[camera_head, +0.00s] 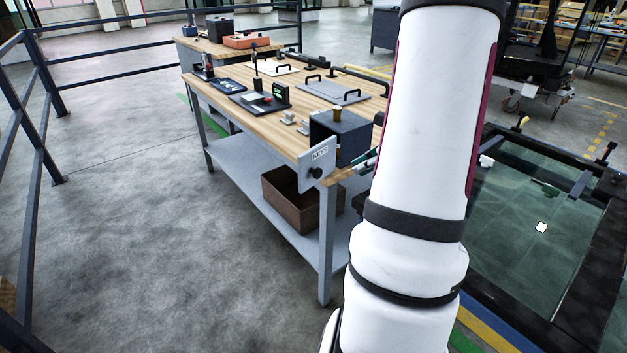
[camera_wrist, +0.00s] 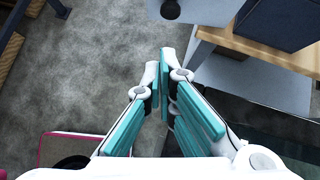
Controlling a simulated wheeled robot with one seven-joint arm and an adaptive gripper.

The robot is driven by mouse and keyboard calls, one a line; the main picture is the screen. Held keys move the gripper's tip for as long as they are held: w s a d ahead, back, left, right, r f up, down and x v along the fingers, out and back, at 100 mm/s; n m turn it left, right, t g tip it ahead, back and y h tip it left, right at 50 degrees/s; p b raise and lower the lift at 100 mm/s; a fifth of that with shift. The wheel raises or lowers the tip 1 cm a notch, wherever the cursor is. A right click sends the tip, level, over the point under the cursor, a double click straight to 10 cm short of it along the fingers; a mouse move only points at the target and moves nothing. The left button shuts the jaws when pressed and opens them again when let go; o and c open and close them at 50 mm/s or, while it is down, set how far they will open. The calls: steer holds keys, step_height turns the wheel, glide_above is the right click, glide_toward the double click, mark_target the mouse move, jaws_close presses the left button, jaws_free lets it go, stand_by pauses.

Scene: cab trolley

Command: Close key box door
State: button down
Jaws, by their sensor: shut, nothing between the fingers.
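The key box (camera_head: 343,137) is a dark box on the near corner of the wooden-topped workbench. Its light grey door (camera_head: 317,162), with a "KEYS" label and a round black knob (camera_head: 316,173), stands open, swung out to the left past the bench edge. In the wrist view the knob (camera_wrist: 170,9) and part of the door (camera_wrist: 205,11) show at the top, with the dark box (camera_wrist: 282,22) to the right. My gripper (camera_wrist: 166,58) is shut and empty, below the door in that view and apart from it. In the head view my arm hides most of the gripper.
The workbench (camera_head: 235,78) carries panels with black handles, small devices and blocks. A brown bin (camera_head: 290,198) stands on its lower shelf. Dark railings (camera_head: 40,80) run at the left. A dark-framed glass panel (camera_head: 540,200) lies at the right. The floor left of the bench is clear.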

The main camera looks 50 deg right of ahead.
steer(key=w+r+b+x, duration=0.1)
steer(key=x, duration=1.1)
steer(key=shift+w+d+m, duration=0.3)
steer(key=shift+d, duration=0.25)
steer(key=shift+f+b, duration=0.15)
steer(key=shift+b, duration=0.15)
